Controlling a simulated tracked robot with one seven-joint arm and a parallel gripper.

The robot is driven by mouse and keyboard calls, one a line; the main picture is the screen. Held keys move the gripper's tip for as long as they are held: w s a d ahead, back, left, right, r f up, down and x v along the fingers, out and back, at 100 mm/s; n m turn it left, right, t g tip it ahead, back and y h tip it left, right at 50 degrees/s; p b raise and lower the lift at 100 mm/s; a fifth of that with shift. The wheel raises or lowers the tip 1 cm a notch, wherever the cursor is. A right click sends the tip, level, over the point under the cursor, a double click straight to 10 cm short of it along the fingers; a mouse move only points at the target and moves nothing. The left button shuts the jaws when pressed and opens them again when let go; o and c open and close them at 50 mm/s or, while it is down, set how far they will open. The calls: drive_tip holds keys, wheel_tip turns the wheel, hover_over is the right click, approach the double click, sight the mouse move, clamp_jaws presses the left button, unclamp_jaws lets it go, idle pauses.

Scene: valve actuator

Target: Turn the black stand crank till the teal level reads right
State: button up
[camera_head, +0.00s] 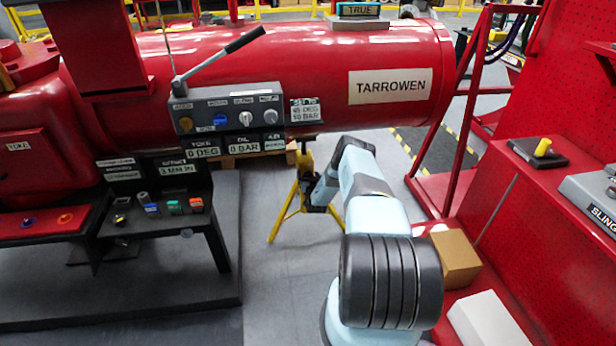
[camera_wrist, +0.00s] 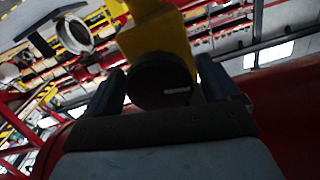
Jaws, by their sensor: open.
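The yellow stand (camera_head: 284,218) is on the floor under the red cylinder's right part. Its black crank (camera_wrist: 162,82) appears in the wrist view as a round dark part with a small pale mark, against the yellow post. My gripper (camera_wrist: 160,70) is open, with one finger on each side of this dark part; I cannot tell whether they touch it. In the head view my gripper (camera_head: 314,188) is at the stand and partly hides it. The level (camera_head: 359,10) is on top of the cylinder, at the picture's upper edge, and its display reads TRUE.
The red cylinder (camera_head: 300,60) overhangs the stand. A grey control panel (camera_head: 229,110) with a lever is left of it. A red frame (camera_head: 463,110) and a red bench with a cardboard box (camera_head: 455,258) are on the right. Grey floor (camera_head: 285,300) is clear left of my arm.

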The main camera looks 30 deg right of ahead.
drive_tip(key=shift+w, duration=0.25)
drive_tip(key=shift+c, duration=0.2)
